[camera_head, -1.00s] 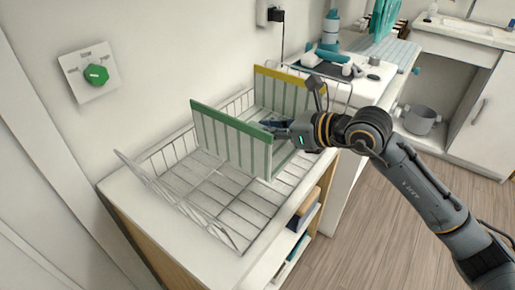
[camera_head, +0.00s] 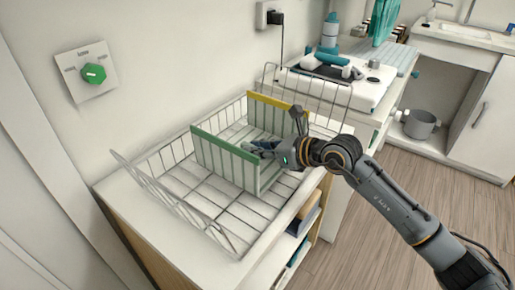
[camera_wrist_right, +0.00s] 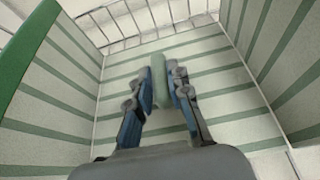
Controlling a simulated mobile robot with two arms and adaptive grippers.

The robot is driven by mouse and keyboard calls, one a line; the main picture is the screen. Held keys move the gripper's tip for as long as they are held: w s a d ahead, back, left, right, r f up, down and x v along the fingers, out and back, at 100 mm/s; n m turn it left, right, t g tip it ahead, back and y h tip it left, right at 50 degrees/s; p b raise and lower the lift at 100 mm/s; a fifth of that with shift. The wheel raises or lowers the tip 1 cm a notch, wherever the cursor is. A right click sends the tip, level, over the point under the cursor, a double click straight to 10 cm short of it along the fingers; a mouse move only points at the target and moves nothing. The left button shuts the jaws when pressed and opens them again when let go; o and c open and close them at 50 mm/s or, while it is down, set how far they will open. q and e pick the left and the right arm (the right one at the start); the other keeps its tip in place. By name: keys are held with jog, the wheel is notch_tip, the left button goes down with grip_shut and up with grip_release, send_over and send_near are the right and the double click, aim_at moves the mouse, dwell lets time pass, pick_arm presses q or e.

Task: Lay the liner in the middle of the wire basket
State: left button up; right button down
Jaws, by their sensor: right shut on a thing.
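The liner (camera_head: 224,160) is a pale, green-striped piece with two upright walls, one with a green rim and one with a yellow rim, joined by a striped floor. It is inside the wire basket (camera_head: 187,220), between its two wire ends. I cannot tell whether its floor touches the basket's bottom. My right gripper (camera_head: 262,149) reaches between the walls. In the right wrist view, its fingers (camera_wrist_right: 161,88) are shut on a green grip bar (camera_wrist_right: 161,80) above the striped liner floor (camera_wrist_right: 220,78). My left gripper is not in view.
The basket stands on a white cabinet top (camera_head: 135,207) against the wall, with books (camera_head: 305,219) on shelves below. A green knob (camera_head: 94,73) is on the wall. A second counter (camera_head: 370,92) with bottles stands behind at the right.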

jog(key=shift+f, duration=0.15)
jog(key=c, duration=1.3)
grip_release()
jog(key=shift+o, duration=0.2)
